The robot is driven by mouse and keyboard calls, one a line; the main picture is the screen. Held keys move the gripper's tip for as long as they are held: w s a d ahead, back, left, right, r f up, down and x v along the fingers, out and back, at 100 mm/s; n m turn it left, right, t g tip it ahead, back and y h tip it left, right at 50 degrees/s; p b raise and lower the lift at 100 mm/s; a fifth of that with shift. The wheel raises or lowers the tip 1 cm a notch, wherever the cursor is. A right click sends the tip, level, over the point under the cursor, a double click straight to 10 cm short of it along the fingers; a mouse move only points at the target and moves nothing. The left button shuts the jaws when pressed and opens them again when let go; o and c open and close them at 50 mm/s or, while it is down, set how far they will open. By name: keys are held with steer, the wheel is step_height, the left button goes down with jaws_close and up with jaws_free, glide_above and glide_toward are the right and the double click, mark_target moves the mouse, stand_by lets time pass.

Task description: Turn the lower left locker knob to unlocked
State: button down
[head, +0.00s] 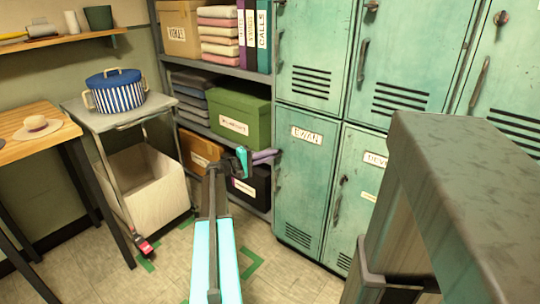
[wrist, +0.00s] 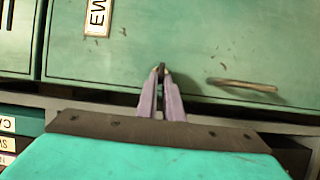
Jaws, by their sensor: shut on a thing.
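The lower left locker (head: 303,200) is a green metal door with a name label reading EWAN (head: 306,135); it looks closed. Its label also shows in the wrist view (wrist: 97,14), where the picture is turned sideways. The door's bar handle (wrist: 243,85) is to the right of my gripper there. My gripper (wrist: 162,74) has its pale purple fingers shut on the small dark knob (wrist: 162,67), which is mostly hidden between the tips. In the head view my gripper (head: 268,154) reaches the door's left edge; the knob's turn position cannot be told.
Neighbouring lockers (head: 362,195) stand right and above. A shelf with a green box (head: 240,112) and dark bins is left of the lockers. A cart (head: 122,115) carries a blue striped pot (head: 115,92). A large grey-green block is at the near right. Floor (head: 275,270) before the lockers is partly clear.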

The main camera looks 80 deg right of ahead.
steer(key=shift+w+d, duration=0.1)
steer(key=shift+w, duration=0.15)
steer(key=c, duration=1.9)
jaws_free()
steer(key=shift+c, duration=0.2)
steer(key=shift+o, duration=0.2)
steer(key=shift+s, duration=0.1)
steer(key=p+v, duration=0.1)
steer(key=v, duration=1.3)
steer(key=shift+s, duration=0.15)
